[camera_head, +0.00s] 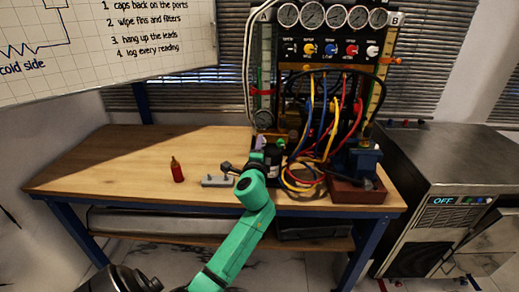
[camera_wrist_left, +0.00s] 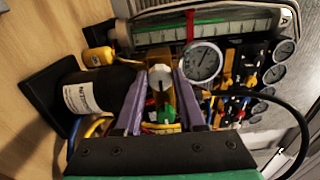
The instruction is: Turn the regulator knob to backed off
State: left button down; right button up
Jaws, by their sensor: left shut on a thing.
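The regulator knob (camera_wrist_left: 160,77) shows in the left wrist view as a pale round cap on a brass-coloured body (camera_wrist_left: 163,103). My left gripper (camera_wrist_left: 161,72) has its two purple fingers on either side of the knob and is shut on it. A round white gauge (camera_wrist_left: 202,61) sits just right of the fingers. In the head view my left gripper (camera_head: 268,143) reaches to the front left of the gauge rig (camera_head: 325,45), below a small gauge (camera_head: 264,119). The knob cannot be made out there. Its exact setting cannot be read. My right gripper is out of view.
A black cylinder with a white label (camera_wrist_left: 92,97) stands close beside the left fingers. Yellow, blue and red hoses (camera_head: 330,130) hang right of the gripper. A red bottle (camera_head: 177,171) and a grey block (camera_head: 217,181) stand on the workbench (camera_head: 110,170), whose left part is clear.

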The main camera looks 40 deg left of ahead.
pick_arm(q)
jog(key=shift+f+n, duration=0.1)
jog(key=shift+n, duration=0.3)
jog(key=c, duration=0.5)
grip_release()
jog(key=b+v, duration=0.2)
jog(key=v, duration=1.2)
jog(key=shift+s+d, duration=0.2)
jog(key=shift+s, duration=0.05)
